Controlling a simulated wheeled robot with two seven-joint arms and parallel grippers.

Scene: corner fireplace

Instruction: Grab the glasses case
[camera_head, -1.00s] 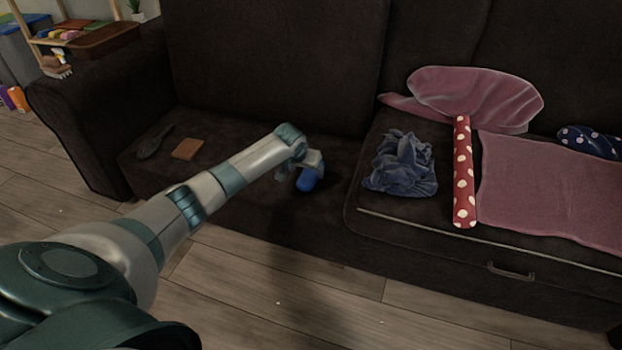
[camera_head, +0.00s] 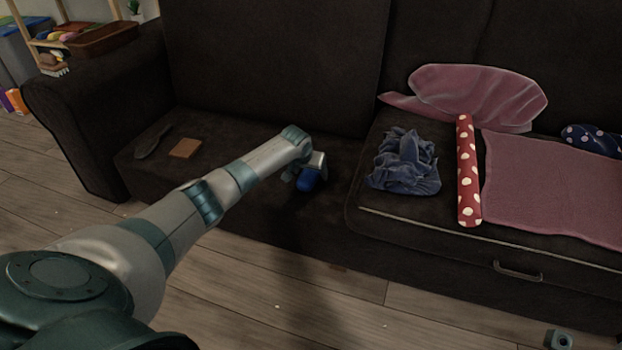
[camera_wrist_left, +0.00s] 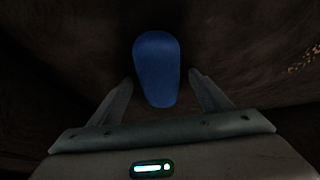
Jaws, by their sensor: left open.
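The blue rounded glasses case (camera_head: 307,181) lies on the left seat of the dark sofa, partly hidden by my left gripper (camera_head: 304,174) in the head view. In the left wrist view, the case (camera_wrist_left: 157,70) appears upright in the picture, ahead of and partly between the two open fingers of my left gripper (camera_wrist_left: 162,88). Dark gaps show between the case and each finger, and I see no grip on it. A small grey-teal part at the bottom right of the head view may belong to my right gripper (camera_head: 560,341); its jaws cannot be made out.
On the same seat lie a brown square item (camera_head: 185,148) and a dark flat item (camera_head: 152,142). To the right are a crumpled blue cloth (camera_head: 405,163), a red polka-dot roll (camera_head: 468,172) and a pink blanket (camera_head: 555,185). The sofa backrest (camera_head: 275,60) rises behind.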

